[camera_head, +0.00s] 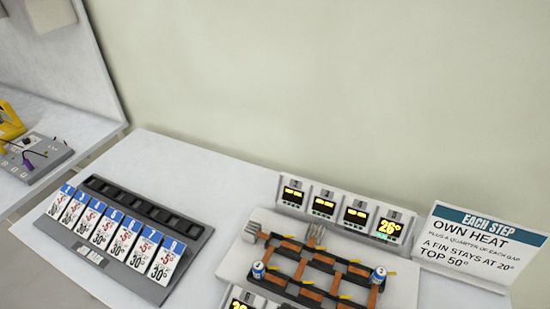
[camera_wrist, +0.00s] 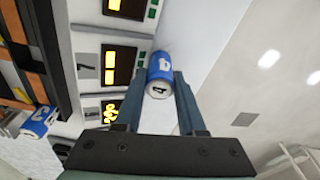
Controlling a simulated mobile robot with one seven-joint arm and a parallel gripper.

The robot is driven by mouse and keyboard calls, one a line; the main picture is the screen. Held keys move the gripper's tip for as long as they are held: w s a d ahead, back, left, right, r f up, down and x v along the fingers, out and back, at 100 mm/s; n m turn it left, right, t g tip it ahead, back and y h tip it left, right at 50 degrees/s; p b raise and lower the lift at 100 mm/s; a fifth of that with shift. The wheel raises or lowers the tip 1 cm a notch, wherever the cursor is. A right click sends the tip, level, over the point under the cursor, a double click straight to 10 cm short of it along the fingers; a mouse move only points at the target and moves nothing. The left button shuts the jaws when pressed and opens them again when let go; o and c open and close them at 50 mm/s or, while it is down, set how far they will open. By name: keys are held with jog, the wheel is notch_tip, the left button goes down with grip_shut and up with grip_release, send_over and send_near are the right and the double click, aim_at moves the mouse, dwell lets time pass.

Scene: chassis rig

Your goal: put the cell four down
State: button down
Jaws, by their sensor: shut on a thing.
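My gripper (camera_wrist: 162,82) is shut on a blue and white cell marked 4 (camera_wrist: 159,70) in the wrist view. The cell's numbered end faces the camera. It is close to the row of displays, but its height above the surface is unclear. My gripper and this cell do not show in the head view. In the head view the pale board (camera_head: 232,262) carries a dark and copper frame (camera_head: 312,291). One blue and white cell (camera_head: 259,270) stands at the frame's left and another (camera_head: 378,275) at its right. A blue and white cell (camera_wrist: 40,122) also shows at the wrist view's left.
Display units (camera_head: 323,203) line the board's back; the rightmost reads 26°. Another display (camera_head: 241,304) is at its front left. A rack (camera_head: 97,262) with several cards stands left. A sign (camera_head: 480,247) stands right. Bare table lies between rack and board.

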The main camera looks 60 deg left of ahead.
jog(key=shift+f, duration=0.55)
jog(key=c, duration=0.5)
grip_release()
